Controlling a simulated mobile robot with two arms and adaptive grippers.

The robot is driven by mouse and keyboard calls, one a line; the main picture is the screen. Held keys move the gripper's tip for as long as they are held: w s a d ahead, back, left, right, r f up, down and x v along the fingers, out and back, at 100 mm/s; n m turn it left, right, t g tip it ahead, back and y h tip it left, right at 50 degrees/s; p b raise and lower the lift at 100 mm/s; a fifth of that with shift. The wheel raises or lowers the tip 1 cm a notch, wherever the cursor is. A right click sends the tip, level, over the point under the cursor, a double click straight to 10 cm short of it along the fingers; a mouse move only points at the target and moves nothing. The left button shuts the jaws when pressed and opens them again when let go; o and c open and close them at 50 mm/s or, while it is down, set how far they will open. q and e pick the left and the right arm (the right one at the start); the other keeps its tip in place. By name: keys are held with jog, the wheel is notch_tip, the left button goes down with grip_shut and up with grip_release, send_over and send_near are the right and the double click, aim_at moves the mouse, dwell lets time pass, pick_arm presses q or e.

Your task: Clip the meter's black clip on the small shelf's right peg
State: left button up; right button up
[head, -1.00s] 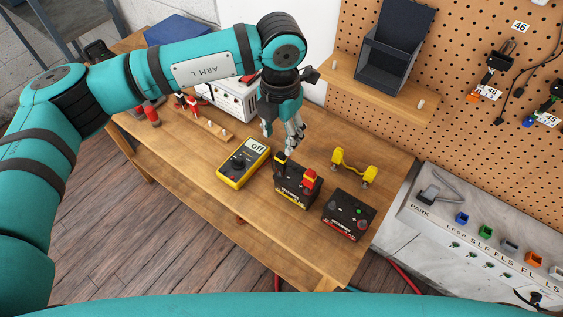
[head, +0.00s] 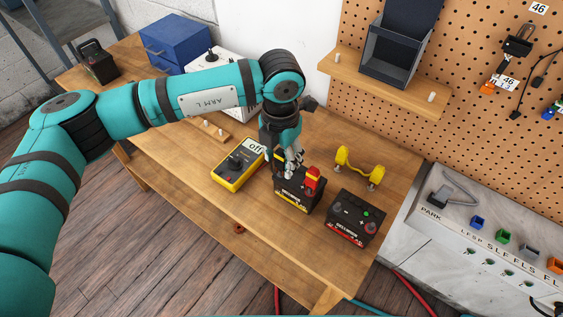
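The yellow meter (head: 238,165) lies on the workbench and its display reads "off". Right of it stands a black and yellow battery (head: 297,197) with a red clip (head: 313,178) upright on its top. My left gripper (head: 290,168) points down at the battery's left top, where the black clip is mostly hidden by the fingers. I cannot tell whether the fingers are closed on it. The small shelf (head: 392,88) on the pegboard has a pale right peg (head: 432,98) near its right end. My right gripper is out of view.
A dark open bin (head: 392,55) stands on the shelf, left of the right peg. A yellow handle-shaped part (head: 359,167) and a second battery (head: 355,218) are right of the gripper. A blue cabinet (head: 177,42) and white box (head: 213,65) stand behind my arm.

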aim_at(281, 150)
pick_arm(q)
jog(key=c, duration=0.7)
jog(key=shift+r+p, duration=0.55)
jog(key=shift+r, duration=1.45)
